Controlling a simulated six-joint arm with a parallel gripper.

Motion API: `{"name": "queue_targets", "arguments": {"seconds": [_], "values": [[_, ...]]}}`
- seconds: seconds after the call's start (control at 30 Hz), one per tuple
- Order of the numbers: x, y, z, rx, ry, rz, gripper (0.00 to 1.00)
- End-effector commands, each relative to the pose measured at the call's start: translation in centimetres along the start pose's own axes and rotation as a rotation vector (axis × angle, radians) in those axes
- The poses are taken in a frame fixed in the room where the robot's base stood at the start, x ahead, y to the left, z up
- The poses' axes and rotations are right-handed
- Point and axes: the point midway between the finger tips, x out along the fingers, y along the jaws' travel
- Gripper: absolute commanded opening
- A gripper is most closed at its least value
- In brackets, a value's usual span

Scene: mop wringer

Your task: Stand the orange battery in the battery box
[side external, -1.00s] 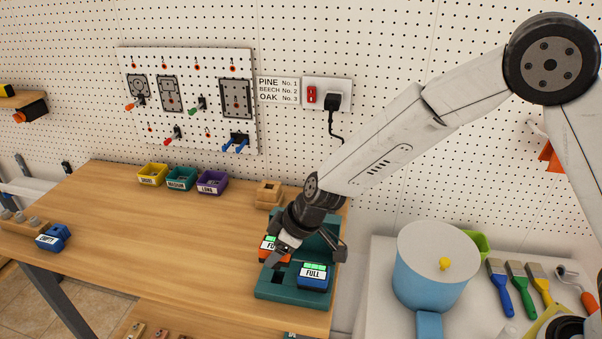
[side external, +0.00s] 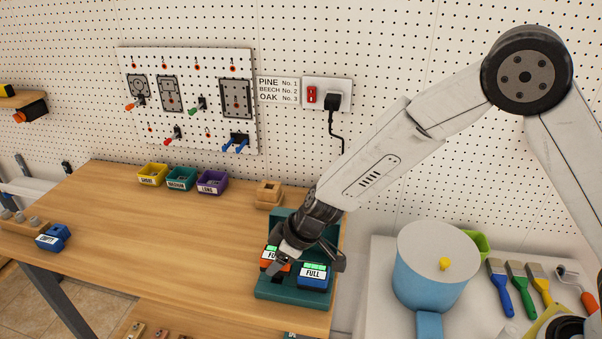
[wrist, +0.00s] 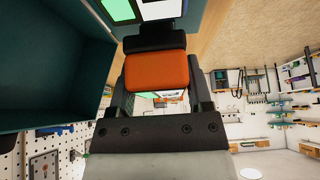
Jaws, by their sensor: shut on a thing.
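The orange battery (side external: 265,265) has a white label reading "FU…" and a green top strip. It is at the left side of the teal stand (side external: 290,291), close to its left bay; I cannot tell whether it touches the stand. My gripper (side external: 281,259) is shut on it and hides its right part. In the wrist view the orange battery (wrist: 157,72) fills the space between my gripper's (wrist: 157,88) fingers. I cannot tell for sure which thing is the battery box; a small hollow wooden box (side external: 269,193) stands behind the teal stand.
A blue battery (side external: 313,279) labelled FULL sits in the stand's right side, close to my gripper. Yellow (side external: 152,174), teal (side external: 181,179) and purple (side external: 212,182) bins stand at the back. The middle of the table (side external: 170,230) is clear.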

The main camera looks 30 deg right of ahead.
Motion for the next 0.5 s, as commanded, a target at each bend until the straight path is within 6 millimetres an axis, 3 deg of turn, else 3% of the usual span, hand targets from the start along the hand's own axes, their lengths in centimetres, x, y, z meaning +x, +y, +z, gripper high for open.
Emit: {"name": "queue_targets", "arguments": {"seconds": [0.5], "values": [[0.44,0.00,0.21,0.000,0.001,0.000,0.08]]}}
